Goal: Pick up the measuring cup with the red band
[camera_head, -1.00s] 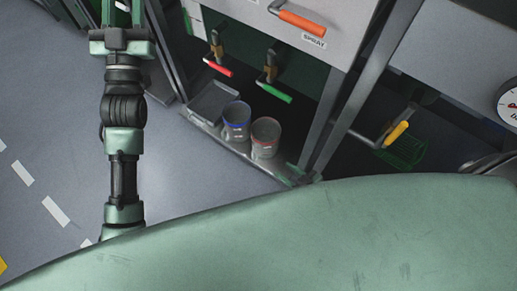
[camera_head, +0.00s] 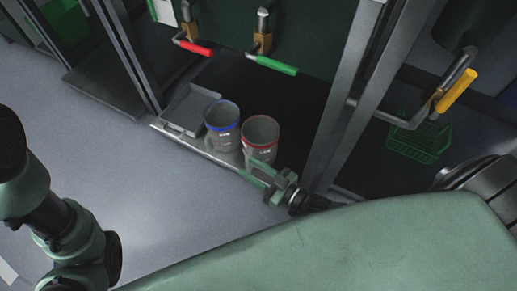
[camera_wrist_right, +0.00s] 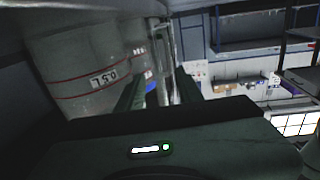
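The grey measuring cup with the red band (camera_head: 261,140) stands upright on the low shelf in the head view, right of the cup with the blue band (camera_head: 222,127). My right gripper (camera_head: 259,173) is at the near lower side of the red-banded cup, close to it; contact cannot be told. In the right wrist view the red-banded cup (camera_wrist_right: 82,70) fills the left, with an upside-down 0.5 L label. The right gripper's fingers (camera_wrist_right: 158,92) are apart there, with the cup beside the left finger, not visibly between them. My left gripper is out of view.
A grey tray (camera_head: 187,110) lies left of the cups. Red (camera_head: 193,47), green (camera_head: 272,65) and yellow (camera_head: 456,93) valve handles hang above. A metal post (camera_head: 350,95) rises right of the cups. A green basket (camera_head: 420,137) sits farther right. The floor at left is clear.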

